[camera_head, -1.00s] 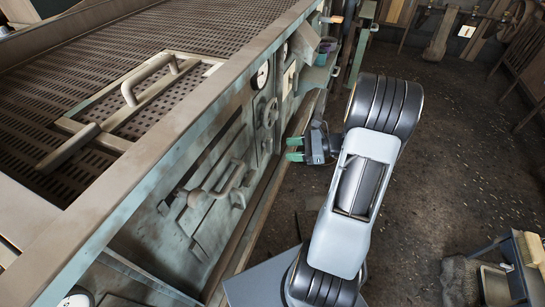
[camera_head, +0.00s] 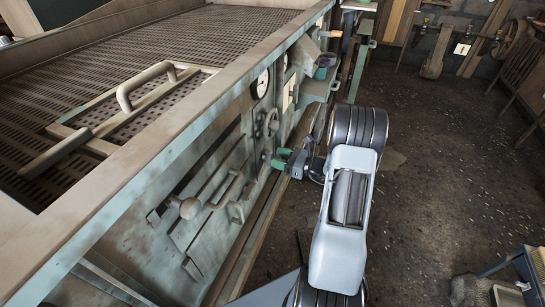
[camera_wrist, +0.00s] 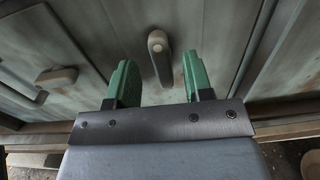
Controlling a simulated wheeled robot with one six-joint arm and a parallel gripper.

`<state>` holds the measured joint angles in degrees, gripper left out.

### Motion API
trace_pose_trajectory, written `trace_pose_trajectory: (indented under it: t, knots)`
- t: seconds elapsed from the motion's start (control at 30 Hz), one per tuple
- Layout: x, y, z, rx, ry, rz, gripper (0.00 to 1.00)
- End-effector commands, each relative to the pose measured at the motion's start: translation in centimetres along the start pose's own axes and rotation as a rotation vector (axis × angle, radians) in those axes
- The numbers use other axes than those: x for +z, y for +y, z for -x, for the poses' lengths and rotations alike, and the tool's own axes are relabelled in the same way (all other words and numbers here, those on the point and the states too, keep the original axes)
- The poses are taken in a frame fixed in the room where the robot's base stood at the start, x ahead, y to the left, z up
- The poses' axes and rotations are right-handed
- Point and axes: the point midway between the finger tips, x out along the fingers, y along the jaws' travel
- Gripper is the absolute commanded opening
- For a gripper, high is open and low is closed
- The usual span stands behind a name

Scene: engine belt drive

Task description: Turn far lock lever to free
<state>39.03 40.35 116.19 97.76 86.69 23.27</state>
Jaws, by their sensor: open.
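A small grey lever with a rounded end shows in the wrist view (camera_wrist: 158,50), on the worn grey-green panel. It lies between my open green fingertips and a little beyond them, with space on both sides; no contact shows. It appears to be the far lock lever. In the head view my gripper (camera_head: 280,158) is open close to the machine's front, below the handwheel (camera_head: 267,122). The lever is small there, at the panel beside my fingertips (camera_head: 266,157). Whether it stands at free or locked cannot be told.
A second rounded lever (camera_wrist: 57,76) is left in the wrist view. A ledge (camera_wrist: 285,107) runs along the panel's bottom. The floor right of my arm is open.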

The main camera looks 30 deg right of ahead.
Motion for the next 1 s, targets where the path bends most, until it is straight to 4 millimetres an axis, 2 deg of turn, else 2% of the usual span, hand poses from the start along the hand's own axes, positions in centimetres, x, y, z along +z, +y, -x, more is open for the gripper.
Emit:
trace_pose_trajectory:
  t: [0.1,0.23,0.63,1.0]
  knots:
    - [0.0,0.0,-1.4,0.002,0.001,0.001,0.47]
    - [0.0,0.0,-2.2,0.001,0.0,0.0,0.47]
    - [0.0,0.0,-2.6,0.0,0.001,0.0,0.47]
    - [0.0,0.0,-2.6,0.0,0.001,0.0,0.11]
